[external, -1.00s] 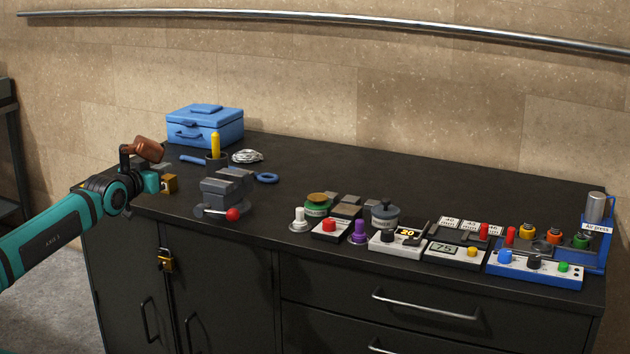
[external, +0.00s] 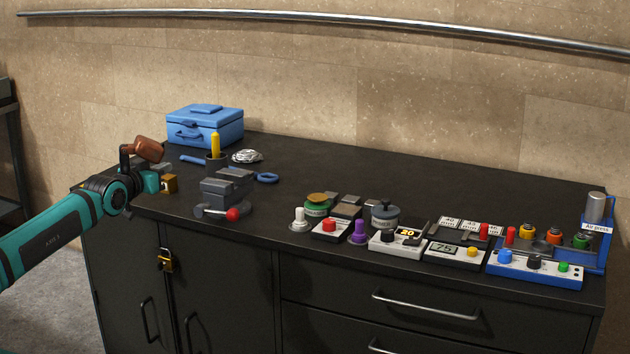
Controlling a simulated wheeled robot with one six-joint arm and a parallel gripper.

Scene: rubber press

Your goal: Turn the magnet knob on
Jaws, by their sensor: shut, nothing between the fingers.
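The control units stand along the front right of the black worktop. My gripper (external: 153,182) is at the worktop's left end, far left of all the knobs. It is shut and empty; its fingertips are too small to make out.
A grey vise (external: 227,189) with a red-tipped handle stands between my gripper and the knobs. A blue air press (external: 592,244) is at the far right. The middle back of the worktop (external: 400,180) is clear.

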